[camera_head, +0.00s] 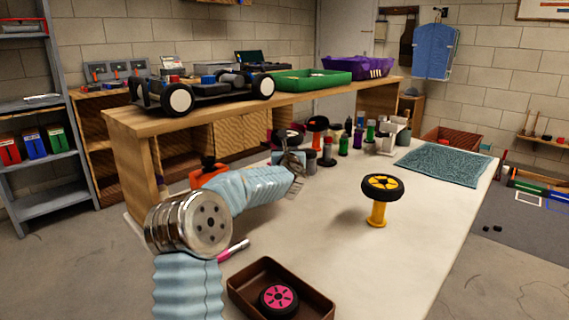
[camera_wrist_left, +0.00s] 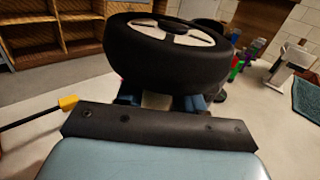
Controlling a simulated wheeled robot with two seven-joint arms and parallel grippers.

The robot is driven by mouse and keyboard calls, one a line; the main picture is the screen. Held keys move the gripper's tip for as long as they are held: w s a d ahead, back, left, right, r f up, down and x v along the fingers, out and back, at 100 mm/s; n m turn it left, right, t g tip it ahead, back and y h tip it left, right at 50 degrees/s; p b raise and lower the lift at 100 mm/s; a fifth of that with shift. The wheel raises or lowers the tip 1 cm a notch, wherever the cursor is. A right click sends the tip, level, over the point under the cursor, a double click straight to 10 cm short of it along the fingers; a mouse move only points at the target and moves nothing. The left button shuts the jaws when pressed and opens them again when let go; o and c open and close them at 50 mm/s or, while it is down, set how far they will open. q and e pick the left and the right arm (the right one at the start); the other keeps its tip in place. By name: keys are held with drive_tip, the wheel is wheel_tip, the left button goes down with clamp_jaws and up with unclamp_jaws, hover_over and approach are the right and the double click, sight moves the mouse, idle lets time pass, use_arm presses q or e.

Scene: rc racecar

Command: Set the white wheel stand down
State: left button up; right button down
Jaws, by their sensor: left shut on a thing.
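My left gripper (camera_head: 292,160) reaches over the far left part of the table. In the left wrist view its blue fingers (camera_wrist_left: 163,102) are shut around a pale stem, which I take to be the white wheel stand. A black-tyred wheel with a white-spoked rim (camera_wrist_left: 172,50) sits on top, just in front of the fingers, and hides most of the stand. In the head view this wheel (camera_head: 288,134) shows partly behind the gripper. Whether the stand's foot touches the table is hidden. My right gripper is out of view.
A yellow wheel stand with a wheel (camera_head: 380,199) stands right of centre. An orange wheel stand (camera_head: 317,130) and several bottles (camera_head: 357,137) are behind. A brown tray (camera_head: 243,287) holds a pink-rimmed wheel (camera_head: 278,299). A blue mat (camera_head: 444,162) lies at right. The table's middle is clear.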

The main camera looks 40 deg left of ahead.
use_arm(q)
drive_tip(key=shift+a+f, duration=0.45)
drive_tip(key=shift+f, duration=0.8)
drive_tip(key=shift+a+f, duration=0.2)
drive_tip(key=shift+f, duration=0.75)
drive_tip(key=o, duration=1.1)
drive_tip(key=shift+s+d, duration=0.1)
drive_tip(key=shift+s+d+f+b, duration=0.1)
drive_tip(key=shift+s+d+b, duration=0.1)
drive_tip(key=shift+s+b, duration=0.1)
drive_tip(key=b+v, duration=0.3)
drive_tip(key=v, duration=0.8)
